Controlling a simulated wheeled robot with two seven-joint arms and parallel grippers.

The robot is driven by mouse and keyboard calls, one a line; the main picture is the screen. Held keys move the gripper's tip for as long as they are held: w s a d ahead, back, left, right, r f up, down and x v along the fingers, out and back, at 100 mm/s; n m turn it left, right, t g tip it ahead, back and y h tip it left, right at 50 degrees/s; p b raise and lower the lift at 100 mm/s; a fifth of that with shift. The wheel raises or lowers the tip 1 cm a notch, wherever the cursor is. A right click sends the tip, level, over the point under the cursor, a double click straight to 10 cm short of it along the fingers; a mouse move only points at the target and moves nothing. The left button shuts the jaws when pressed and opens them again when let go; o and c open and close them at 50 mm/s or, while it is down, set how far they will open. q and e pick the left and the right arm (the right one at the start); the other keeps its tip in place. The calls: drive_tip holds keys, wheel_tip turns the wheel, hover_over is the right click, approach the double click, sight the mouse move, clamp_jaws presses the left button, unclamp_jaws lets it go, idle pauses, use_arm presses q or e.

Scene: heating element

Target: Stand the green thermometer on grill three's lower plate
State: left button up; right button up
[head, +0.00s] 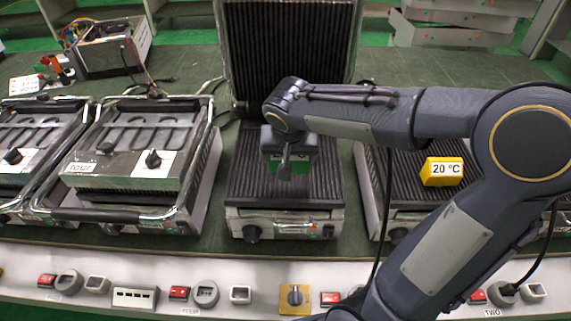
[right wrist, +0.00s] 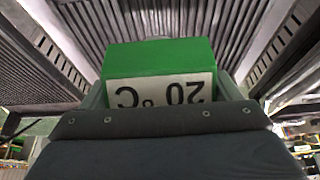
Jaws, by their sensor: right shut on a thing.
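The green thermometer is a block with a white "20 °C" label, upside down in the right wrist view (right wrist: 160,75). In the head view its green side (head: 301,162) shows partly behind my right gripper (head: 286,163). My right gripper is shut on it, over the ribbed lower plate (head: 320,185) of the open middle grill. That grill stands between the grill labelled "four" and the one at the right, above a "TWO" label. I cannot tell whether the thermometer touches the plate. My left gripper is out of view.
The middle grill's ribbed upper plate (head: 290,50) stands raised behind. A yellow "20 °C" block (head: 441,172) sits on the right grill's plate (head: 405,195). The "four" grill (head: 130,150) is closed at the left. Switches and sockets line the front panel (head: 230,275).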

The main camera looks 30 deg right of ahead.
drive_tip(key=w+f, duration=0.3)
drive_tip(key=shift+d+f, duration=0.35)
drive_tip(key=shift+f, duration=0.05)
drive_tip(key=shift+w+f+b, duration=0.1)
drive_tip(key=shift+f+b, duration=0.2)
drive_tip(key=shift+f, duration=1.25)
drive_tip(key=shift+f, duration=0.2)
drive_tip(key=o, duration=0.9)
drive_tip(key=shift+o, duration=0.2)
drive_tip(key=shift+r, duration=0.1)
